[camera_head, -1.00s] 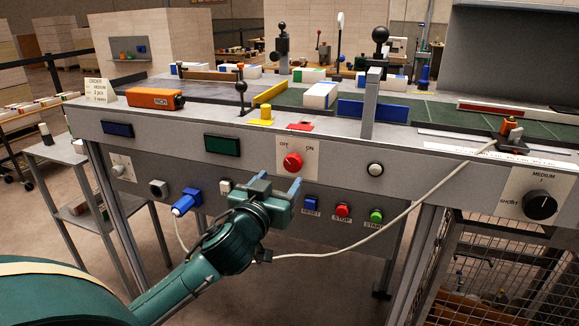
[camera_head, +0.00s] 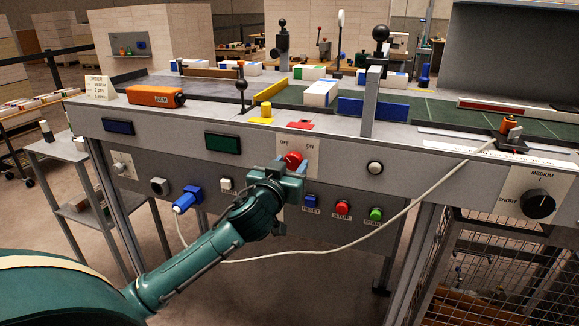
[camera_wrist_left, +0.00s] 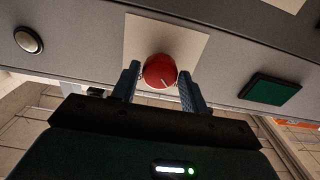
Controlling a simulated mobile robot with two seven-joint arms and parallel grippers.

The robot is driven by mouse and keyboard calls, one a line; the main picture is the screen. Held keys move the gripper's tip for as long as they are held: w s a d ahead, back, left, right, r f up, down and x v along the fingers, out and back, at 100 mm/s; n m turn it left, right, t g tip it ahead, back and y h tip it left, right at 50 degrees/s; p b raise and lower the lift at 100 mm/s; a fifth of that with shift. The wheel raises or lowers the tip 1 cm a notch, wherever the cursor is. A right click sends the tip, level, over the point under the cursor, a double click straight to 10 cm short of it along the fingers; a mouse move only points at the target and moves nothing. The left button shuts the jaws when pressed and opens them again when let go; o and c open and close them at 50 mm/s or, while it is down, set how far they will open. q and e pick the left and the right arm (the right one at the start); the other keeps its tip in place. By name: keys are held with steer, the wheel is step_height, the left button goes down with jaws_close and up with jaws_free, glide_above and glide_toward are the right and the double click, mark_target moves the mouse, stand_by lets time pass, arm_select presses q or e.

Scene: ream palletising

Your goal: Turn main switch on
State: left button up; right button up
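The main switch is a red round knob (camera_head: 293,160) on a pale plate (camera_head: 310,157) marked OFF and ON, on the front panel of the bench. My left gripper (camera_head: 291,164) is at the knob, its two fingers apart. In the left wrist view the red knob (camera_wrist_left: 160,71) sits between the fingertips of my left gripper (camera_wrist_left: 160,80), with a finger on each side. Small gaps seem to remain beside the knob; firm contact cannot be made out. My right gripper is not in view.
Below right of the switch are a blue reset button (camera_head: 311,201), a red stop button (camera_head: 342,208) and a green start button (camera_head: 376,214). A blue plug (camera_head: 187,199) with a pale cable (camera_head: 330,252) hangs across the front. A dark green display (camera_head: 222,143) is left of the switch.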

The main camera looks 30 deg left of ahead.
arm_select(q)
steer(key=c, duration=0.5)
steer(key=shift+c, duration=0.2)
